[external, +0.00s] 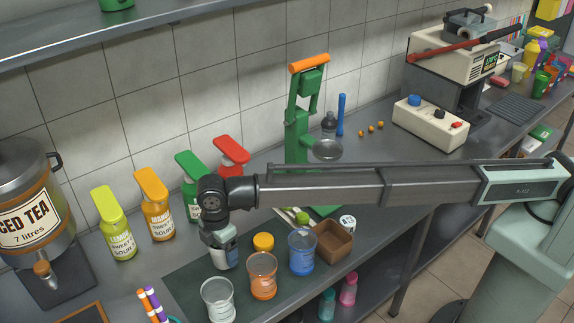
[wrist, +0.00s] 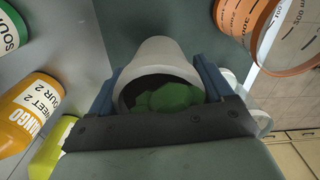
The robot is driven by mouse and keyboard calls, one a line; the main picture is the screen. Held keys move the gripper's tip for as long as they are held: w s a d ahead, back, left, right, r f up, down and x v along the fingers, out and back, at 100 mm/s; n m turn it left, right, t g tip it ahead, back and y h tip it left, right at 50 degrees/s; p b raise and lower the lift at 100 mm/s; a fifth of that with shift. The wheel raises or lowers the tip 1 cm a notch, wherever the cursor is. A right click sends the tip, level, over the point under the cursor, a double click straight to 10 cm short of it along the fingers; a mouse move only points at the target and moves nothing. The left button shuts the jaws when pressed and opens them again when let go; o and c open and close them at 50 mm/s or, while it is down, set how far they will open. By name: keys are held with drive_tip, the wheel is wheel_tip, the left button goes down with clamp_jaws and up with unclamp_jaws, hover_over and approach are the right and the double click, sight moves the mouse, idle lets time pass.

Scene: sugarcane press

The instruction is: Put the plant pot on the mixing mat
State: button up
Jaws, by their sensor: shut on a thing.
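The plant pot (wrist: 160,52) is a pale tapered pot with green leaves inside, seen in the wrist view between my fingers. My gripper (external: 224,257) points down and is shut on the pot. In the external view the gripper and wrist hide most of the pot. The mixing mat (external: 188,286) looks like the dark green sheet on the front counter; it also shows behind the pot in the wrist view (wrist: 116,35). My gripper is over the mat area. I cannot tell whether the pot touches it.
A clear cup (external: 218,301), an orange cup (external: 262,277) and a blue cup (external: 302,252) stand close right and in front of my gripper. A brown box (external: 333,240) is further right. Sauce bottles (external: 158,207) line the wall. The mat's left part is clear.

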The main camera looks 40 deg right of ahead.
sight(223, 260)
drive_tip(key=shift+f, duration=2.15)
drive_tip(key=shift+f, duration=0.15)
drive_tip(key=o, duration=1.2)
drive_tip(key=shift+c, duration=0.2)
wheel_tip(223, 260, up, 12)
drive_tip(key=shift+r, duration=0.15)
